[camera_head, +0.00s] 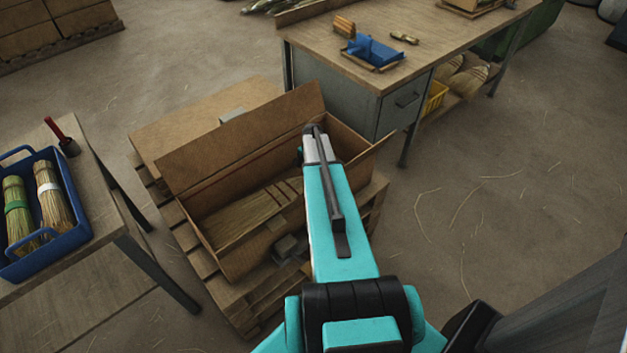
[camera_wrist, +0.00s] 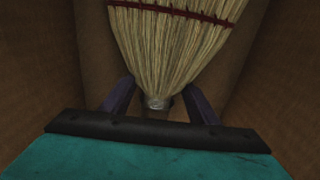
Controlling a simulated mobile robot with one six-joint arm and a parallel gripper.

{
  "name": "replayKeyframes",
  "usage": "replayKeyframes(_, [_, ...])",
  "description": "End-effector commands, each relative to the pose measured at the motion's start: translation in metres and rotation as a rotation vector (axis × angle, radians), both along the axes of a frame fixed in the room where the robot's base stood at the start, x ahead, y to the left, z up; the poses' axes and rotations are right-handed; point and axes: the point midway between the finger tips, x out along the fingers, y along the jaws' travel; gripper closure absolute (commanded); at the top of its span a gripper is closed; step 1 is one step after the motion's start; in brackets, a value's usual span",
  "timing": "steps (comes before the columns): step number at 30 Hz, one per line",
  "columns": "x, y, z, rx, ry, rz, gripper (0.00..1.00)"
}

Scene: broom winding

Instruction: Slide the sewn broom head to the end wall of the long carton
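The sewn broom head (camera_head: 245,217) lies flat inside the long open carton (camera_head: 238,146), bristles toward the lower left in the head view. In the wrist view the straw of the broom head (camera_wrist: 170,42) shows red stitching across it and narrows to a bound neck at the bottom. My gripper (camera_wrist: 159,88) is down inside the carton and open. Its two dark fingers stand either side of the neck, with a gap visible on each side. In the head view my arm hides the gripper and the neck end.
The carton stands on a wooden pallet (camera_head: 188,240), its flaps folded outward. A workbench (camera_head: 440,38) stands behind at the upper right. A side table at left holds a blue tray (camera_head: 80,231) with brooms. Carton walls rise close on both sides of the gripper.

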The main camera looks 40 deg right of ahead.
Motion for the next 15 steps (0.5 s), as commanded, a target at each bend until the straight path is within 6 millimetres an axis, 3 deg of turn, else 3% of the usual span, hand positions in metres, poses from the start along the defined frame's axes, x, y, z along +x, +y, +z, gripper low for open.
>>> replayKeyframes(15, [0.0,0.015,-0.004,0.008,0.002,0.001,0.47])
